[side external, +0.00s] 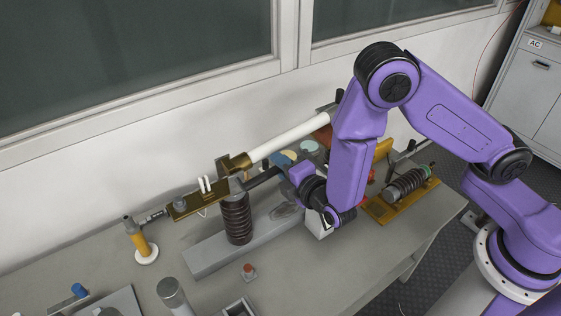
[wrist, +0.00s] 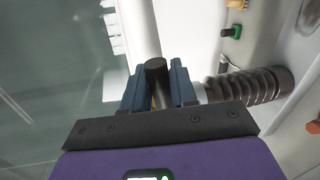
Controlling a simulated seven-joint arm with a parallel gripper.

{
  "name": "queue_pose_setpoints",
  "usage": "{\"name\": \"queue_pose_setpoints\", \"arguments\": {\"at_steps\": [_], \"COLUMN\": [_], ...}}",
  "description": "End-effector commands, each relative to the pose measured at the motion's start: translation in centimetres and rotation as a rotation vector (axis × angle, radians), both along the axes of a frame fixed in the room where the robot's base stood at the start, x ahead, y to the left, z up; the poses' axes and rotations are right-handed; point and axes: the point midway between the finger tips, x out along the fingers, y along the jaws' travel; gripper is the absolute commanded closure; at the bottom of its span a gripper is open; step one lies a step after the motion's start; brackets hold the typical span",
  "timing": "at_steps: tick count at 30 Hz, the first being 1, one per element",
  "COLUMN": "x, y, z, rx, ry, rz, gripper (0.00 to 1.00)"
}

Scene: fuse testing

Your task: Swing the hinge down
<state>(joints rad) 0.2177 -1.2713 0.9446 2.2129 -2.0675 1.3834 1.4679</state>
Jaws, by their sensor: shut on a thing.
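A white fuse tube (side external: 290,137) slants up to the right from a brass hinge fitting (side external: 238,163) above a brown ribbed insulator (side external: 237,220) in the side view. Its upper right end passes behind my purple arm. In the wrist view, my gripper (wrist: 160,88) is shut on a short dark cylindrical handle (wrist: 157,70). The white tube (wrist: 139,25) runs away just beyond this handle. A ribbed insulator (wrist: 250,87) lies right of the fingers in the wrist view.
A yellow post on a white base (side external: 143,246) stands left of the fixture. A small red button (side external: 248,271) sits in front. The wall and window are close behind. The table's front right is clear.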

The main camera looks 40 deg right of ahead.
Motion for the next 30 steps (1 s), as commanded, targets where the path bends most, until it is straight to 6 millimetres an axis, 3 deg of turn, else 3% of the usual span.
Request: {"name": "queue_pose_setpoints", "arguments": {"at_steps": [12,30], "x": [-0.1,-0.1], "y": [-0.1,0.0], "z": [-1.2,-1.5], "rx": [0.108,0.13], "ry": [0.003,0.007], "rz": [0.001,0.002], "gripper": [1.0,1.0]}}
